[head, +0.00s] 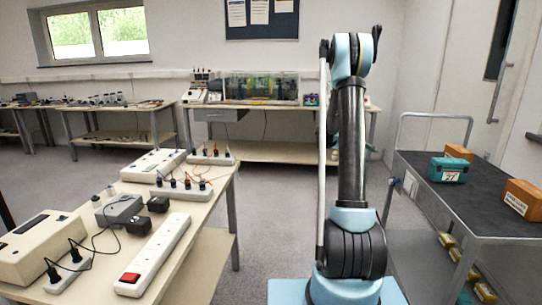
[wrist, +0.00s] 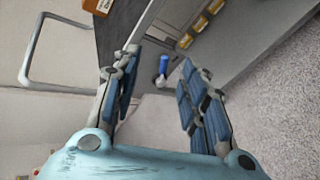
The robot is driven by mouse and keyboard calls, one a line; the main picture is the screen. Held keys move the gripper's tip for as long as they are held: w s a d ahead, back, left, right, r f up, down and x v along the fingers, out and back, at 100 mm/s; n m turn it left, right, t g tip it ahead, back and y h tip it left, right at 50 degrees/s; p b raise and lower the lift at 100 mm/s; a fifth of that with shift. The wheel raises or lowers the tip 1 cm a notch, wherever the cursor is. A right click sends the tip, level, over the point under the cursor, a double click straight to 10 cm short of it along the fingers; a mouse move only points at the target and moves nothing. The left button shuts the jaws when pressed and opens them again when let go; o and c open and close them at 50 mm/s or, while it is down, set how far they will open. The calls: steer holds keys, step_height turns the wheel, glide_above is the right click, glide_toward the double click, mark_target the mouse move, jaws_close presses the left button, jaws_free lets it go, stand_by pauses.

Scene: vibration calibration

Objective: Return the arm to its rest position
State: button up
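My arm stands upright at the right of centre in the head view, its upper joint in front of the back wall. My gripper is not clearly seen there. In the wrist view my gripper (wrist: 160,64) is open, its two dark blue padded fingers spread apart with nothing held between them. Beyond the fingers lie the trolley and the grey floor, apart from the gripper. A small blue part (wrist: 163,65) shows in the gap, well beyond the fingers; I cannot tell what it is.
A dark-topped trolley (head: 420,172) stands right of my arm, bearing a teal box (head: 449,170) and orange boxes (head: 523,199). A workbench (head: 205,203) with a white power strip (head: 155,255) and devices stands left. A bench with a glass tank (head: 262,88) is behind. Grey floor lies between.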

steer(key=s+a+r+y, duration=0.2)
steer(key=s+a, duration=0.2)
steer(key=s, duration=0.4)
steer(key=s+a+r+m+t+y, duration=0.1)
steer(key=s+a+r+y, duration=0.1)
steer(key=s+a, duration=0.45)
steer(key=s+a+r+y, duration=0.2)
steer(key=s+a, duration=0.1)
steer(key=s, duration=0.6)
steer(key=s+a+f+y, duration=0.2)
steer(key=s+a+f, duration=0.1)
steer(key=s, duration=0.4)
steer(key=s+a+f+m+t+y, duration=0.1)
steer(key=s+a+f+y, duration=0.1)
steer(key=s+a+f, duration=0.2)
steer(key=s+a+f+m+y, duration=0.1)
steer(key=s+a+f+y, duration=0.1)
steer(key=s+a, duration=0.5)
steer(key=s+f, duration=0.1)
steer(key=s, duration=0.4)
steer(key=shift+a+f, duration=0.2)
steer(key=shift+f, duration=0.05)
